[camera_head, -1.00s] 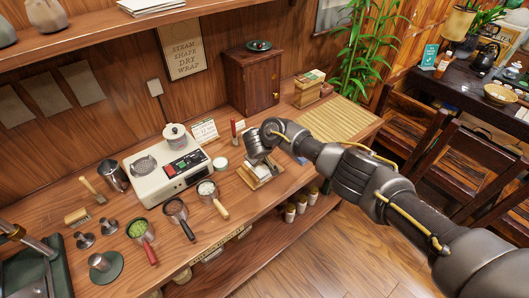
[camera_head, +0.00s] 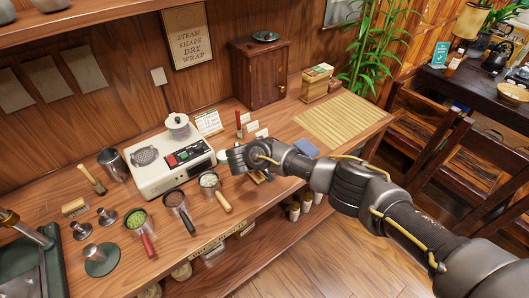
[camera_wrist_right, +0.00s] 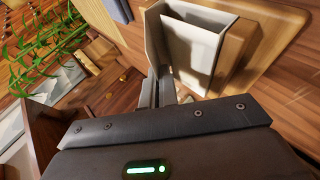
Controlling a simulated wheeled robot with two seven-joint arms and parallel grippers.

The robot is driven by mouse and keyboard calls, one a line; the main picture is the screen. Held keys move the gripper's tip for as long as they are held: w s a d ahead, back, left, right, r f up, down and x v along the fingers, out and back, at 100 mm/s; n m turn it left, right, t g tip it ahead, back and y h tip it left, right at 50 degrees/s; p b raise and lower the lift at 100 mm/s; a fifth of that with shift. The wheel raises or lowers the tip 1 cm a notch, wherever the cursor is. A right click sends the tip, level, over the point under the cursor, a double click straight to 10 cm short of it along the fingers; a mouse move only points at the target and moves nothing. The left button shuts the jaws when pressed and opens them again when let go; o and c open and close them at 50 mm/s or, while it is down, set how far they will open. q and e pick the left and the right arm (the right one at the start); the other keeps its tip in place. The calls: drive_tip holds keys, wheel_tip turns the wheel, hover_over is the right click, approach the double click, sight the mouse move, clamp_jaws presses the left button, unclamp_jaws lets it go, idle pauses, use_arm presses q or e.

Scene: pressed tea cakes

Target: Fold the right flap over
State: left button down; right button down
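A light wooden wrapping stand (camera_wrist_right: 236,55) with pale upright paper flaps (camera_wrist_right: 201,42) fills the upper middle of the right wrist view. A dark shape shows between the flaps. My right gripper (camera_wrist_right: 159,78) has its fingers close together, apparently shut, at the lower left edge of the pale paper; whether they touch it is unclear. In the head view my right gripper (camera_head: 237,160) is low over the counter and hides most of the stand, with only a wooden edge (camera_head: 260,178) showing below the wrist. My left gripper is not in view.
A cream steamer (camera_head: 172,165) with a small pot stands left of my right gripper. Several handled cups, such as the one with white contents (camera_head: 209,181), sit in front of it. A blue-grey pad (camera_head: 306,147) and a bamboo mat (camera_head: 345,122) lie to the right.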

drive_tip(key=c, duration=1.7)
unclamp_jaws()
